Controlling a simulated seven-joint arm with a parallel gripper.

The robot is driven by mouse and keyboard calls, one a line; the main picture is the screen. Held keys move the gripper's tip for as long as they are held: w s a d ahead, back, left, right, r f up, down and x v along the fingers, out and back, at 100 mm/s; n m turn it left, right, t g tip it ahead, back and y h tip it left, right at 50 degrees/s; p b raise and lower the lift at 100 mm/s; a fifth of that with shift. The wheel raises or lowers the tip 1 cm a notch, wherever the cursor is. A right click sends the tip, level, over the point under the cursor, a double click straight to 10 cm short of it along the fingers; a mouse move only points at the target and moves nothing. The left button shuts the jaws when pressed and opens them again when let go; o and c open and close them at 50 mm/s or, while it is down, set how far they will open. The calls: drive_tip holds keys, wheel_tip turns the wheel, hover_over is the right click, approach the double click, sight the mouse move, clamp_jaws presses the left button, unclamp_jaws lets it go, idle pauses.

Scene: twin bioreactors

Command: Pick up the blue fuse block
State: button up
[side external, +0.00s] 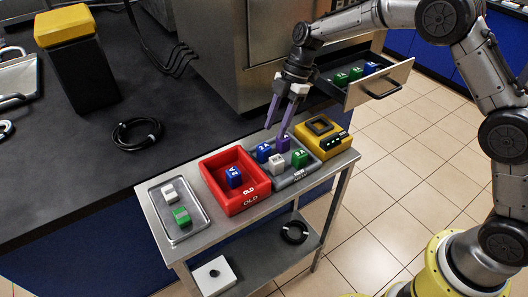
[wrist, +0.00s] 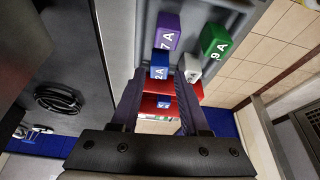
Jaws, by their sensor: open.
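One blue fuse block (side external: 264,152) stands in the grey tray (side external: 291,179). In the wrist view it is the blue block marked 2A (wrist: 159,70), framed between my fingertips. A second blue block (side external: 233,177) sits in the red OLD bin (side external: 221,195), and a third (side external: 370,68) lies in the open drawer. My gripper (side external: 275,132) has purple fingers, points downward, and is open and empty above the grey tray. It also shows in the wrist view (wrist: 160,76). Its exact height over the block is hard to tell.
Close to that block stand purple (side external: 283,143), white (side external: 277,163) and green (side external: 299,158) blocks. A yellow device (side external: 322,137) is right of the tray. A metal tray (side external: 180,225) holds white and green blocks. The open drawer (side external: 380,85) juts out behind.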

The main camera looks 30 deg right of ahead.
sight(266, 145)
drive_tip(key=shift+x, duration=0.75)
drive_tip(key=a+f, duration=0.2)
drive_tip(key=f, duration=0.1)
drive_tip(key=shift+s+a+f, duration=0.1)
drive_tip(key=shift+s+a, duration=0.05)
drive_tip(key=shift+a, duration=0.05)
drive_tip(key=shift+a+f, duration=0.25)
drive_tip(key=shift+f, duration=0.4)
drive_tip(key=shift+c, duration=0.2)
clamp_jaws()
